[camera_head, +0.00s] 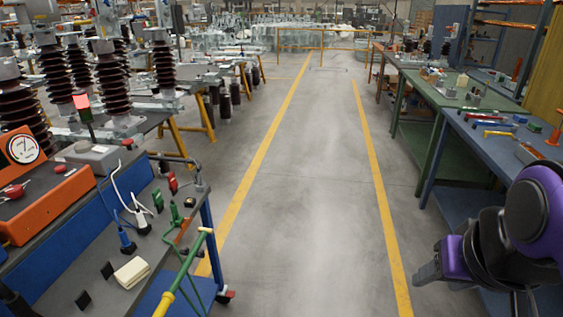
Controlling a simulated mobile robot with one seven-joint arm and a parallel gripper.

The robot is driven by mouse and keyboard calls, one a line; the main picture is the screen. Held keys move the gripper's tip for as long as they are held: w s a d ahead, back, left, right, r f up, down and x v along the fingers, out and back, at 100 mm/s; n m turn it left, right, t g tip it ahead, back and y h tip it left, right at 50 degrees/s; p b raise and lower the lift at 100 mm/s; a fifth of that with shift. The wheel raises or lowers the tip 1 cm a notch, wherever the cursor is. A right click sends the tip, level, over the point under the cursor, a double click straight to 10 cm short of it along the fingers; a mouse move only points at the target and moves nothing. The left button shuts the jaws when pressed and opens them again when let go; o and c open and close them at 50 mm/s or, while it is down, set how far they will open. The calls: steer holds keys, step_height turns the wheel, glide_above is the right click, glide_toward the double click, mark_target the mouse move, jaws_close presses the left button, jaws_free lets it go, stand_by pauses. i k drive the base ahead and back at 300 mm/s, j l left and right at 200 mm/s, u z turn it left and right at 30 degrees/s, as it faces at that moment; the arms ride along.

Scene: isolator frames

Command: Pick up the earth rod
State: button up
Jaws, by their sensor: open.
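A long rod that looks like the earth rod (186,263) is at the lower left, at the right end of a cart. It has a green shaft with yellow sections and slants from the bottom edge up to the right. Its lower end runs out of the picture. My gripper (428,274) is at the lower right, at the end of my purple and black arm. It is open and seen from the side, with nothing visible in it. It is apart from the rod, with the aisle floor between them.
A blue bench (480,155) with tools stands at the right, close to my arm. The aisle (310,200) between the yellow lines is clear.

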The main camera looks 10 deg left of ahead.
mark_target(168, 297)
steer(key=i+u, duration=0.35)
steer(key=i, duration=0.15)
steer(key=i+l+u, duration=0.15)
steer(key=i+u, duration=0.2)
steer(key=i, duration=0.15)
steer(key=i+u, duration=0.15)
steer(key=u, duration=0.25)
steer(key=i+u, duration=0.15)
steer(key=u, duration=0.25)
steer(key=i+u, duration=0.15)
steer(key=u, duration=0.25)
